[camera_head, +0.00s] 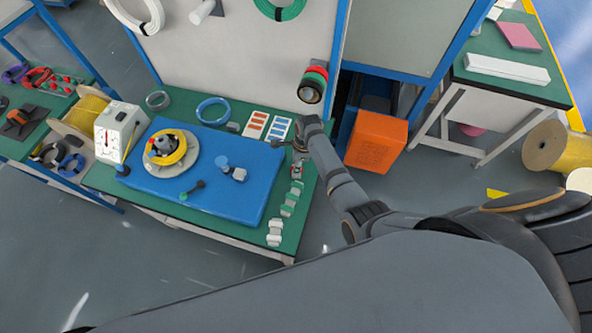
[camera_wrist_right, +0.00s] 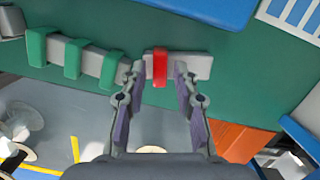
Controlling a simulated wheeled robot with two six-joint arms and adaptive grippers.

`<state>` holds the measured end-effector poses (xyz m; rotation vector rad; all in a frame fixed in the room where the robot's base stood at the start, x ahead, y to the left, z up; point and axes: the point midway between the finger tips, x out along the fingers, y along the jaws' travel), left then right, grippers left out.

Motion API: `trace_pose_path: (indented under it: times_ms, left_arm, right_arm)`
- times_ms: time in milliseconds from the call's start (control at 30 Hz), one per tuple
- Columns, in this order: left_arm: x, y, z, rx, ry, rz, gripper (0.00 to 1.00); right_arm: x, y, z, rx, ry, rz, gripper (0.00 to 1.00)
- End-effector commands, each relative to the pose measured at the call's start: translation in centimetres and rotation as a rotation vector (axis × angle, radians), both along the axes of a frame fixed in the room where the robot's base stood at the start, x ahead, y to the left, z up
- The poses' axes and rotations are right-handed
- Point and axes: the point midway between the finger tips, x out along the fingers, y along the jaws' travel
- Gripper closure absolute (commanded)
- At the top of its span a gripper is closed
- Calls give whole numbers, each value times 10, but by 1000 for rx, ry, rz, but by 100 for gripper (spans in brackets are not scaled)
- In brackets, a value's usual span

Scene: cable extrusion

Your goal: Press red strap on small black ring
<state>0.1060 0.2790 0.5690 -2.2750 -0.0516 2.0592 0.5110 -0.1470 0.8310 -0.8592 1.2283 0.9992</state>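A red strap (camera_wrist_right: 160,67) wraps a pale block (camera_wrist_right: 200,66) on the green table top (camera_wrist_right: 255,90) in the right wrist view. My right gripper (camera_wrist_right: 159,76) is open, with one finger on each side of the red strap; whether they touch it is not clear. In the head view the right gripper (camera_head: 299,147) is at the right side of the table, and the strap is too small there to tell apart clearly. A dark ring (camera_head: 48,154) lies on the left table; I cannot tell if it is the small black ring. My left gripper is not in view.
Green straps on pale blocks (camera_head: 290,198) line the table's right edge. A blue mat (camera_head: 230,210) carries a yellow coil (camera_head: 166,156) and small parts. White cards (camera_head: 255,124) lie behind. An orange box (camera_head: 376,140) stands on the floor beside the table.

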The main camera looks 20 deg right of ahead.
Motion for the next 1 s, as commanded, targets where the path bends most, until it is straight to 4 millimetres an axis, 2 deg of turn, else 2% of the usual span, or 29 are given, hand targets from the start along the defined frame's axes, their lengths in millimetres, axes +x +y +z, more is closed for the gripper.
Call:
trace_pose_path:
  times_ms: [533, 1000]
  left_arm:
    - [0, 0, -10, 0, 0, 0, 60]
    - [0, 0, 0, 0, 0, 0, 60]
  right_arm:
    - [0, 0, -15, 0, -1, 0, 70]
    - [0, 0, -10, 0, 1, 0, 70]
